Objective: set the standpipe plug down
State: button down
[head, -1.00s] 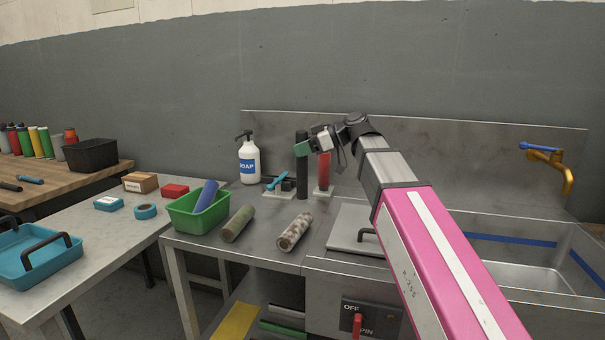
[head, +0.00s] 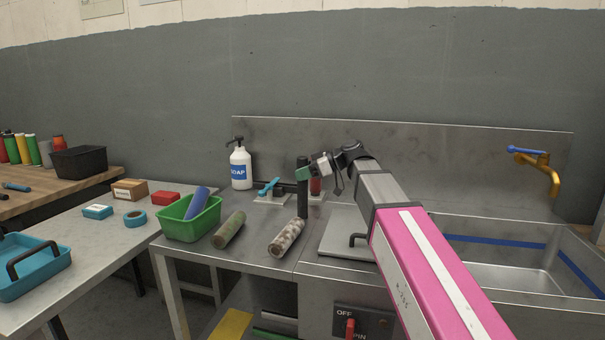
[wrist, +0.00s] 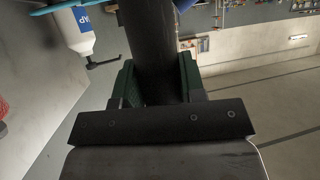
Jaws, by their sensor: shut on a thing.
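The standpipe plug is a dark, upright cylinder (head: 303,203). My gripper (head: 303,174) has green fingers and is shut around its upper part. In the wrist view the dark cylinder (wrist: 152,40) runs between the green fingers (wrist: 158,80). Its lower end shows just above or at the steel counter (head: 262,252), behind the speckled roll. I cannot tell whether it touches.
A red cylinder (head: 316,187) stands close behind the plug, partly hidden. A blue-handled fitting (head: 270,188) and a soap bottle (head: 240,168) are to the left. A speckled roll (head: 287,238), an olive roll (head: 229,230) and a green bin (head: 186,224) lie in front. The sink (head: 510,265) is right.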

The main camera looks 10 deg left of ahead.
jog(key=c, duration=0.7)
grip_release()
jog(key=v, duration=1.2)
